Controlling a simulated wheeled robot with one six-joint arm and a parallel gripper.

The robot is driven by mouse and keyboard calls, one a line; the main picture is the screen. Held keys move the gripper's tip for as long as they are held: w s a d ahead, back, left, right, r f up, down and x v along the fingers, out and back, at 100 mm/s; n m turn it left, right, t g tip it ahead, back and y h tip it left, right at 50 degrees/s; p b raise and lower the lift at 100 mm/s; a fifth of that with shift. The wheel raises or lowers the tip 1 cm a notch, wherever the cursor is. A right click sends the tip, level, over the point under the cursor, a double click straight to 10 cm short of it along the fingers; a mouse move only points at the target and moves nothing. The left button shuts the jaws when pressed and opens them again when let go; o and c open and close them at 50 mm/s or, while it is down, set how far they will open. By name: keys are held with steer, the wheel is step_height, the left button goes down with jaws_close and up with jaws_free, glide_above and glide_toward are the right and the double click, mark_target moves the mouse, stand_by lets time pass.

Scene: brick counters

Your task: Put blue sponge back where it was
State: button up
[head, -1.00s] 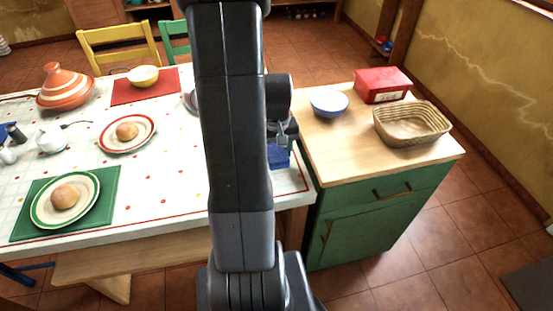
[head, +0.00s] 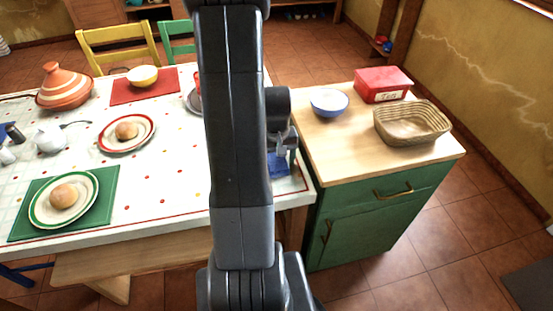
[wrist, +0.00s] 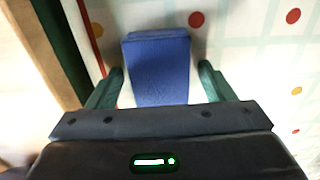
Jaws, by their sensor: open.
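The blue sponge (head: 278,164) is on the white dotted tablecloth near the table's right edge, beside the green cabinet; my arm hides part of it in the head view. In the wrist view the blue sponge (wrist: 158,68) lies between the two green fingertips of my gripper (wrist: 160,84). The fingers stand open, with a narrow gap visible on each side of the sponge. In the head view my gripper (head: 284,143) is just above the sponge, mostly behind my arm.
The green cabinet's wooden top (head: 345,150) holds a blue bowl (head: 329,104), a red box (head: 382,86) and a wicker basket (head: 411,125); its front part is clear. The table (head: 150,180) holds plates with bread rolls, a striped tagine (head: 64,88) and a yellow bowl (head: 143,76).

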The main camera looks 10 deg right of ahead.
mark_target(277, 160)
step_height(277, 160, up, 12)
steer(key=p, duration=0.1)
steer(key=shift+r, duration=0.15)
stand_by(0.3)
step_height(277, 160, down, 13)
steer(key=shift+r+b, duration=0.1)
steer(key=shift+b, duration=0.55)
step_height(277, 160, up, 3)
steer(key=shift+f+p, duration=0.1)
steer(key=shift+p, duration=0.3)
steer(key=shift+r, duration=0.75)
